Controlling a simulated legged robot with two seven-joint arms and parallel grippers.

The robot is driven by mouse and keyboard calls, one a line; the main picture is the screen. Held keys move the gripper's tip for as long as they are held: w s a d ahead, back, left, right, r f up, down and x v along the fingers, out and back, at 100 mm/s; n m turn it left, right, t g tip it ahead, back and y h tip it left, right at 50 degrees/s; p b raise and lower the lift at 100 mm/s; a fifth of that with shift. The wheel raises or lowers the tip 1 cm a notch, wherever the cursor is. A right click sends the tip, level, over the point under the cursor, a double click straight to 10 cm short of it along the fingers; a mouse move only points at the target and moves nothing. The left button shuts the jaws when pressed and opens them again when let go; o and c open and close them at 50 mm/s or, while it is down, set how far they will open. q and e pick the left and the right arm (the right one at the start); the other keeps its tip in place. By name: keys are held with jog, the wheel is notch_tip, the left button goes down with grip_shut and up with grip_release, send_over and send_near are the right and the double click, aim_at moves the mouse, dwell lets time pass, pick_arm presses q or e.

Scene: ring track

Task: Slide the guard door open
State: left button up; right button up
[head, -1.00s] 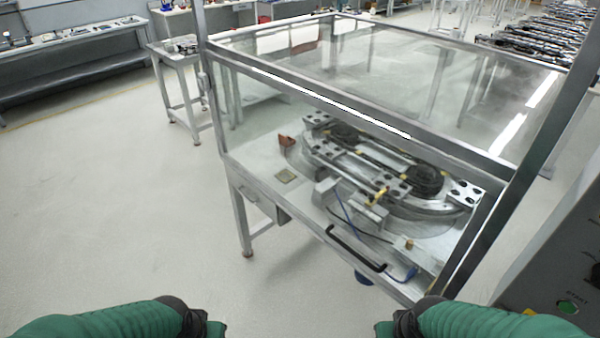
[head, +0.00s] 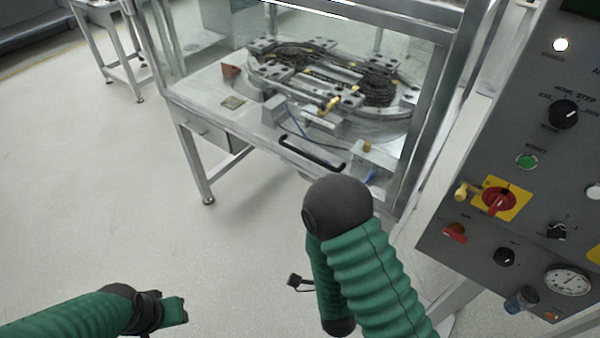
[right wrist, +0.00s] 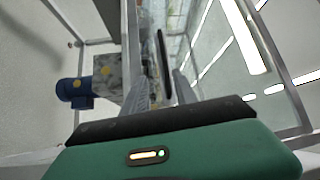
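The guard door is a clear panel in a metal frame on the front of the enclosure, with a black bar handle (head: 312,153) low on it. In the right wrist view the handle (right wrist: 163,62) stands as a dark upright bar in line with the gap between my right fingers. My right gripper (right wrist: 162,82) is open, a grey finger on each side; I cannot tell whether the handle lies between the tips or beyond them. In the head view my right arm largely hides this gripper. My left gripper (head: 174,309) is low at the left, away from the door; its finger state is unclear.
A ring track (head: 325,75) sits inside the enclosure. A grey control panel (head: 490,130) with knobs and buttons stands close on the right. A blue motor (right wrist: 75,92) shows in the right wrist view. The floor (head: 90,200) at left is clear.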

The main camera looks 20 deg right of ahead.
notch_tip(320, 180, up, 3)
send_over(305, 159)
jog(key=s+a, duration=0.2)
jog(key=s, duration=0.3)
jog(key=shift+d+f+b, duration=0.2)
jog(key=shift+b, duration=0.25)
jog(key=shift+s, duration=0.1)
grip_shut()
jog(key=shift+f, duration=0.2)
